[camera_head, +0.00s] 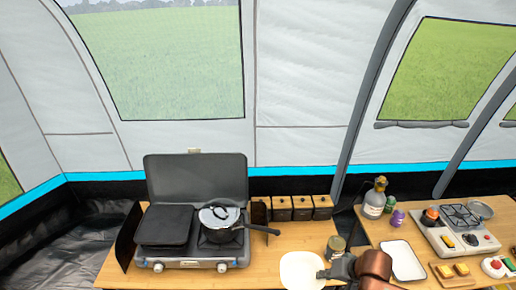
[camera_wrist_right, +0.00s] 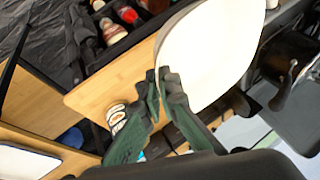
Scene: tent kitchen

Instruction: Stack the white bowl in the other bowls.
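The white bowl (camera_head: 301,271) is at the bottom middle of the head view, over the front of the wooden table. My right gripper (camera_head: 334,268) is at the bowl's right edge. In the right wrist view the white bowl (camera_wrist_right: 212,48) fills the upper middle, and the two dark fingers of my right gripper (camera_wrist_right: 158,76) close on its rim. The bowl looks held in the air above the table, tilted in that view. I cannot make out a stack of other bowls in either view. My left gripper is not in view.
A can (camera_head: 337,244) is just behind my gripper. Several small boxes (camera_head: 302,208) line the back. A white tray (camera_head: 404,262), a bottle (camera_head: 374,203) and a second stove (camera_head: 455,238) are on the right.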

